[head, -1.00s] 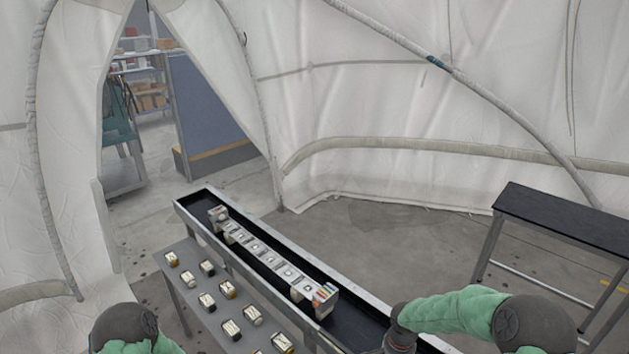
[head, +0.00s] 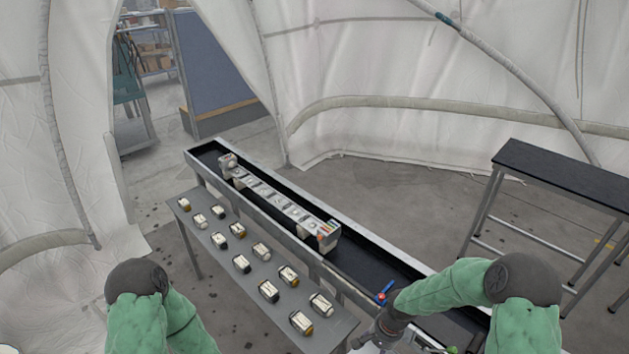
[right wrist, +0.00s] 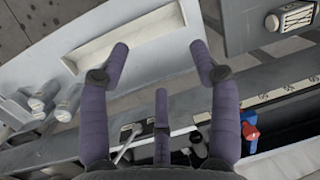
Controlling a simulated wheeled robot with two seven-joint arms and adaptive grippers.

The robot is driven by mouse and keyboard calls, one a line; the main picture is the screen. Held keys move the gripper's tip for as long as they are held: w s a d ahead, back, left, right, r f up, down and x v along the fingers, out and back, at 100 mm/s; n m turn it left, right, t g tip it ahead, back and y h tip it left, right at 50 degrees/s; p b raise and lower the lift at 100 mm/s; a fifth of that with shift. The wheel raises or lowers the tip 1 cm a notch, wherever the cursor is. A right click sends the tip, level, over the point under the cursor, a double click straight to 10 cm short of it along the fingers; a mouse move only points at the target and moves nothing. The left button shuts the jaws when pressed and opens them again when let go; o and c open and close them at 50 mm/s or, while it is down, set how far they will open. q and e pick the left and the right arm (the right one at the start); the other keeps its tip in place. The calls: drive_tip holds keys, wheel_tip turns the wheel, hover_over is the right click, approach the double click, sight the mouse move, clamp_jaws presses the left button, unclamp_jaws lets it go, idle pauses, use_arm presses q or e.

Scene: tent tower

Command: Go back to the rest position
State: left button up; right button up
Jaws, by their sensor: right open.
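My right arm reaches in from the right of the head view, over the near end of the long black-bedded trough. Its gripper is mostly cut off by the bottom edge there. In the right wrist view, my right gripper (right wrist: 160,62) has its purple fingers spread apart with nothing between them. A pale surface with a shallow recess lies beyond the fingers. My left arm shows only as a green sleeve and grey joint at the lower left of the head view; the left gripper is out of sight.
The trough (head: 400,262) holds a long rack with a row of modules (head: 285,205). A small red and blue part (head: 382,297) lies at its near end, also in the right wrist view (right wrist: 249,120). Several blocks stand on the grey table (head: 225,272). A black-topped bench (head: 560,180) stands right.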

drive_tip(key=s+a+f+n+y+b, duration=0.1)
drive_tip(key=s+a+f+n+b, duration=0.1)
drive_tip(key=s+f+b, duration=0.4)
drive_tip(key=s+a+f+n+y+b, duration=0.1)
drive_tip(key=s+a+f+b, duration=0.4)
drive_tip(key=s+f, duration=0.6)
wheel_tip(320, 180, down, 6)
drive_tip(key=shift+a+r+n+t+b, duration=0.3)
drive_tip(key=shift+n+b, duration=0.5)
drive_tip(key=shift+b, duration=0.35)
